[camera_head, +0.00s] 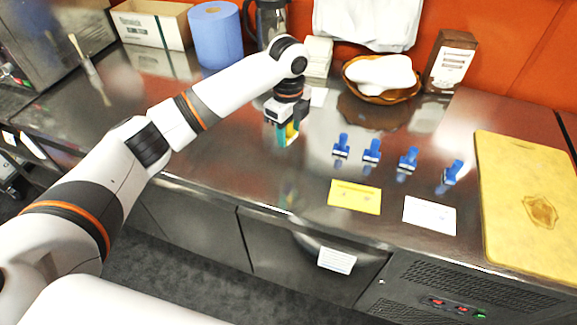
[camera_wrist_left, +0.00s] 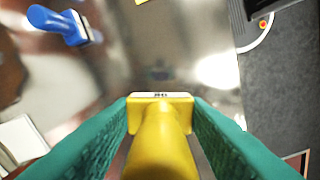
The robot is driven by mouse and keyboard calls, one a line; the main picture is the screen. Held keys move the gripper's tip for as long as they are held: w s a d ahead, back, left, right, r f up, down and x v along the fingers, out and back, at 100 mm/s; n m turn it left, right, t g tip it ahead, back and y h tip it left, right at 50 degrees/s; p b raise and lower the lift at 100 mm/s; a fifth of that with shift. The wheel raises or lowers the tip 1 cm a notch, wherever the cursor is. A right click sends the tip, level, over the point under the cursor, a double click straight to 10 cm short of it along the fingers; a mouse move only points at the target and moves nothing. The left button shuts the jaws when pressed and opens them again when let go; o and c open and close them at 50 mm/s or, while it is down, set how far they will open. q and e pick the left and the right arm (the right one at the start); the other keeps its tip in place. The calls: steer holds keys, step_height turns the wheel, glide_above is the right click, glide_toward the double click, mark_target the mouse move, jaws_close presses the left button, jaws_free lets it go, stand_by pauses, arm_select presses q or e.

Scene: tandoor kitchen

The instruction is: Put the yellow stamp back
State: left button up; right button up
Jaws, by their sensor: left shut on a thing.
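My left gripper (camera_head: 287,134) is shut on the yellow stamp (camera_head: 291,130) and holds it over the steel counter, left of the blue stamps. In the left wrist view the yellow stamp (camera_wrist_left: 162,145) sits between the two green fingers (camera_wrist_left: 160,125), its small labelled block facing away from me. Several blue stamps stand in a row on the counter; the leftmost blue stamp (camera_head: 341,146) is closest to my gripper. One blue stamp (camera_wrist_left: 62,25) also shows in the left wrist view. My right gripper is not in view.
A yellow card (camera_head: 354,197) and a white card (camera_head: 430,215) lie near the counter's front edge. A yellow board (camera_head: 520,190) is at the right. Behind are a basket (camera_head: 383,97), a brown box (camera_head: 450,62), a blue roll (camera_head: 215,35) and a dark jug (camera_head: 270,20).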

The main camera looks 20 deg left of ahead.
mark_target(289, 165)
arm_select(q)
steer(key=shift+w+f+m, duration=0.1)
steer(key=shift+w+m, duration=0.1)
steer(key=shift+m, duration=0.2)
steer(key=shift+f, duration=0.35)
step_height(289, 165, down, 9)
steer(key=shift+r+p, duration=0.1)
steer(key=shift+p, duration=0.75)
steer(key=shift+f, duration=0.2)
steer(key=shift+f, duration=0.1)
steer(key=o, duration=0.8)
step_height(289, 165, up, 12)
steer(key=shift+r+b, duration=0.15)
steer(key=shift+b, duration=0.95)
